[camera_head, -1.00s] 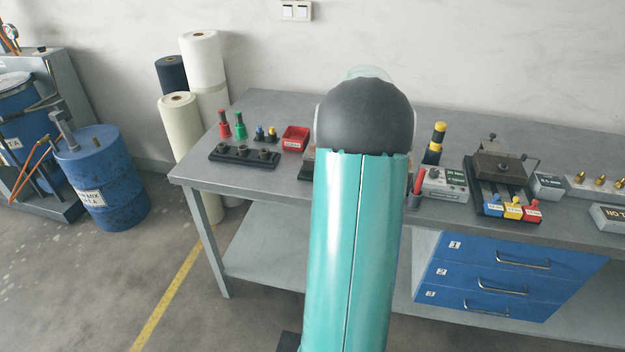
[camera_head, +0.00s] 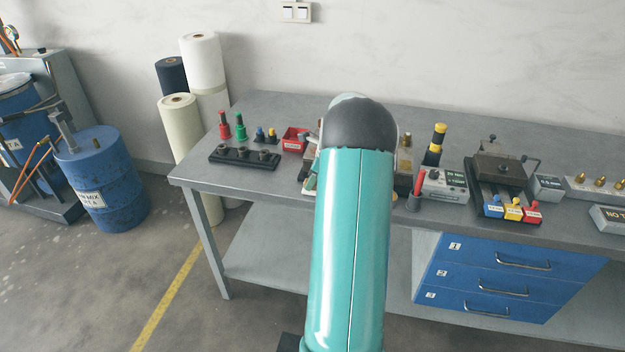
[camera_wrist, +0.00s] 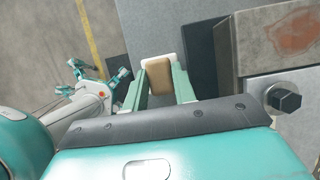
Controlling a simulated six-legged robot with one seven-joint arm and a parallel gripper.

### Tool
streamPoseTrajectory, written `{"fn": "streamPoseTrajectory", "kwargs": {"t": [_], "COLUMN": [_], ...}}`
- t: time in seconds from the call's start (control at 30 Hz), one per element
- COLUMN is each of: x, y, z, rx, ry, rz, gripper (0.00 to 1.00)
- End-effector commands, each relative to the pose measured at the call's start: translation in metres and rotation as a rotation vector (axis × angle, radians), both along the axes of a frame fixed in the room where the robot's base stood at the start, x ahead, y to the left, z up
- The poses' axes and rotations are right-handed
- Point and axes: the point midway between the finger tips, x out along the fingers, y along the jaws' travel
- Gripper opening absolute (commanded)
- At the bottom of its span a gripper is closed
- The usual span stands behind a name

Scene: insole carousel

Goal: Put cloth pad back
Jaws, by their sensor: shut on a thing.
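In the wrist view my gripper (camera_wrist: 162,86) is shut on a small tan block with a pale top end, which looks like the cloth pad (camera_wrist: 158,80). The pad sits between the two teal fingers, near the left edge of the grey bench (camera_wrist: 160,20). I cannot tell its height above the bench. In the head view my arm hides most of the gripper and the pad. No place that is clearly the pad's own shows in these views.
A metal block with a large bolt (camera_wrist: 284,99) stands close right of the gripper. A control box (camera_head: 445,184) and a vise-like fixture (camera_head: 500,170) stand right.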

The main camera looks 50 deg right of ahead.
Motion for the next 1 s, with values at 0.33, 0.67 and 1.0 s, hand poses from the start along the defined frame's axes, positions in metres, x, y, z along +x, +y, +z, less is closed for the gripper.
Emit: {"fn": "streamPoseTrajectory", "kwargs": {"t": [0.33, 0.67, 1.0], "x": [0.0, -0.002, -0.025], "y": [0.0, -0.001, -0.012], "z": [-0.003, 0.005, 0.067], "rx": [0.0, -0.001, -0.005], "ry": [0.0, 0.0, -0.002], "rz": [0.0, 0.0, -0.001], "gripper": [0.48, 0.48, 0.48]}}
